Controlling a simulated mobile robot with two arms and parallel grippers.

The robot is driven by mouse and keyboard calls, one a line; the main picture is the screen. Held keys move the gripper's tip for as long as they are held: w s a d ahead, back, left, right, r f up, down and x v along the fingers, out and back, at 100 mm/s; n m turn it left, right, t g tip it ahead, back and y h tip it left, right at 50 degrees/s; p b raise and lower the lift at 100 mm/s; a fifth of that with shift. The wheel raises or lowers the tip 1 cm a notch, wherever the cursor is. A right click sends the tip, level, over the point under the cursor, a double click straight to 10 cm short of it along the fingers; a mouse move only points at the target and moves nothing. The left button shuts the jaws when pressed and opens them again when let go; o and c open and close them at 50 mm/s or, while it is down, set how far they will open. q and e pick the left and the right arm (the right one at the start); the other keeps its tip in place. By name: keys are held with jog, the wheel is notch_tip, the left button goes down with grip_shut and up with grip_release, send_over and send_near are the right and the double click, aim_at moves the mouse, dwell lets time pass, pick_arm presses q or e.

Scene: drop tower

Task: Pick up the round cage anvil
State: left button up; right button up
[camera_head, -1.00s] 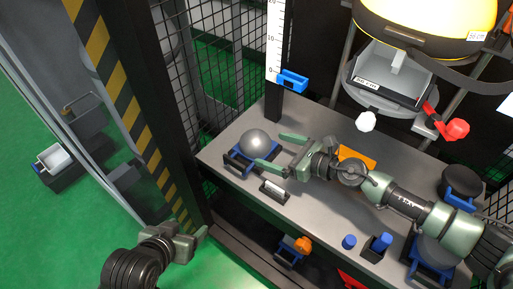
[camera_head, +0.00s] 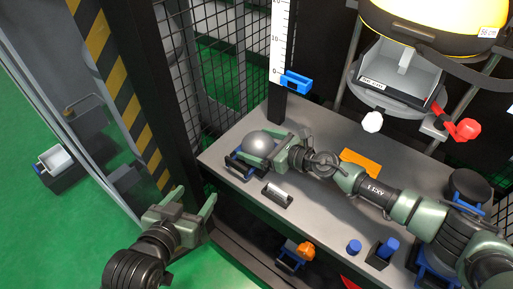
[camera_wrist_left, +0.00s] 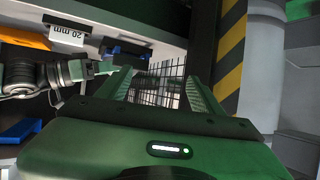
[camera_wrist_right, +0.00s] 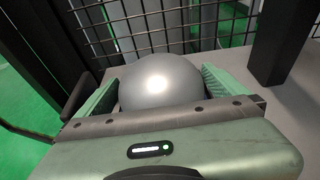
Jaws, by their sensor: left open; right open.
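The round anvil is a grey metallic dome (camera_head: 257,142) on a blue-and-black holder (camera_head: 233,168) at the left end of the grey shelf. It also shows in the right wrist view (camera_wrist_right: 160,82), between my fingers. My right gripper (camera_head: 264,150) is open, with one finger on either side of the dome; the fingers look apart from it or barely beside it. My left gripper (camera_head: 196,200) is open and empty, in front of the shelf at the lower left; its open fingers show in the left wrist view (camera_wrist_left: 160,88).
A small label block (camera_head: 277,195) stands in front of the holder. An orange block (camera_head: 359,162), blue pieces (camera_head: 354,246) and a dark round part (camera_head: 470,184) are further right. A striped post (camera_head: 118,82) and wire mesh stand at left. A drop unit (camera_head: 400,75) hangs above.

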jog(key=c, duration=1.6)
jog(key=shift+w+r, duration=0.15)
jog(key=shift+r, duration=0.1)
jog(key=shift+c, duration=0.6)
